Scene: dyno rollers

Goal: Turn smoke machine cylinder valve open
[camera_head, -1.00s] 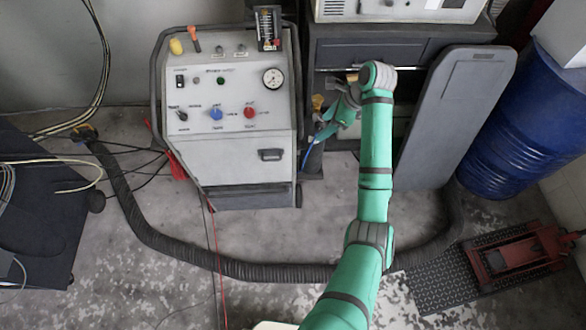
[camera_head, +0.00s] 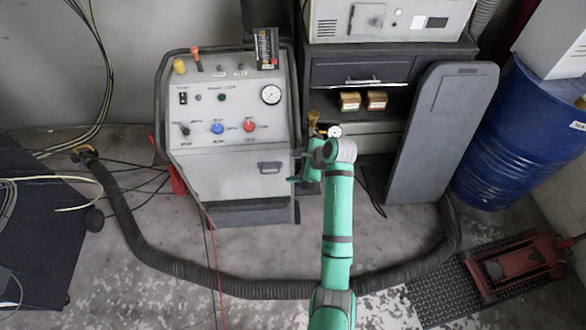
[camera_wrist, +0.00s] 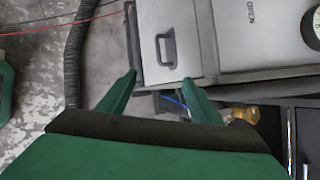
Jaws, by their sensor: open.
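The smoke machine (camera_head: 215,165) is a grey cabinet with knobs and a round gauge, left of my arm. A brass-coloured valve part (camera_head: 313,117) shows just right of the cabinet, with a small white gauge (camera_head: 334,131) beside it. A blurred brass-yellow part (camera_wrist: 243,115) shows at the right in the wrist view. The cylinder below is mostly hidden by my arm. My gripper (camera_wrist: 158,82) is open and empty. Its fingers point at the machine's front with the black handle (camera_wrist: 166,48), and the brass part lies to their right. In the head view my gripper (camera_head: 303,176) is partly hidden.
A dark shelf cabinet (camera_head: 360,70) with two small boxes stands behind. A grey panel (camera_head: 440,145) leans at right beside a blue drum (camera_head: 520,135). A black hose (camera_head: 235,288) crosses the floor, and a red jack (camera_head: 515,268) sits on a mat.

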